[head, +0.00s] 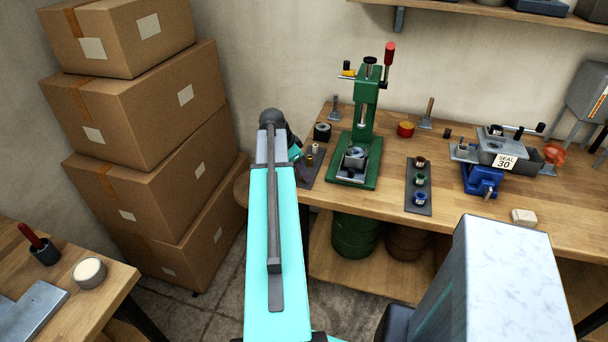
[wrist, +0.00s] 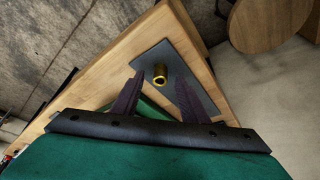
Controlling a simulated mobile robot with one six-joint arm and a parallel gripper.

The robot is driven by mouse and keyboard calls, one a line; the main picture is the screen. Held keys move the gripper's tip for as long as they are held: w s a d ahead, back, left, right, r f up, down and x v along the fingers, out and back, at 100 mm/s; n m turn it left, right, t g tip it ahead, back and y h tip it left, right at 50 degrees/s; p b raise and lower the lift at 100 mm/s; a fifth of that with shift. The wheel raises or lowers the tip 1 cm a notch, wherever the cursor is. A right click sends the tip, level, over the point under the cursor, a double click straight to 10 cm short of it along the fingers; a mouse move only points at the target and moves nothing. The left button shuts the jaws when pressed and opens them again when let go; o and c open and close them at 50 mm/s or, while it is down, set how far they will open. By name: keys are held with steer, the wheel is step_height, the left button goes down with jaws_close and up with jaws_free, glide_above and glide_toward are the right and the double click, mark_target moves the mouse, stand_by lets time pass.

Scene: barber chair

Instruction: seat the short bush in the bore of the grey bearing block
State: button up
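A small brass bush (wrist: 160,75) stands on a dark mat (wrist: 178,64) in the wrist view, its open bore showing. In the head view a small brass piece (head: 315,148) shows on the left mat, close to my gripper. My gripper (wrist: 160,84) is open, its two dark fingers apart with the bush seen between their tips. I cannot tell whether the tips are level with the bush or above it; nothing is visibly gripped. The grey bearing block (head: 355,156) sits on the base of the green press (head: 364,120), to the right of my gripper.
Right of the press, another dark mat (head: 410,208) holds several bushes. Stacked cartons (head: 150,150) rise at the left.

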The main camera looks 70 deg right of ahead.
stand_by(0.3)
jaws_close()
steer(key=shift+r, duration=0.15)
steer(key=shift+r+b, duration=0.9)
steer(key=shift+r, duration=0.55)
steer(key=shift+s+a+r, duration=0.1)
steer(key=shift+a+r, duration=0.05)
steer(key=shift+a, duration=0.1)
steer(key=s+a+b, duration=0.3)
steer(key=a+b, duration=0.1)
steer(key=a, duration=0.2)
steer(key=s+a+r+b, duration=0.1)
steer(key=s+a+b, duration=0.2)
steer(key=a+b, duration=0.2)
steer(key=a, duration=0.2)
steer(key=shift+a+r, duration=0.2)
steer(key=shift+a, duration=0.1)
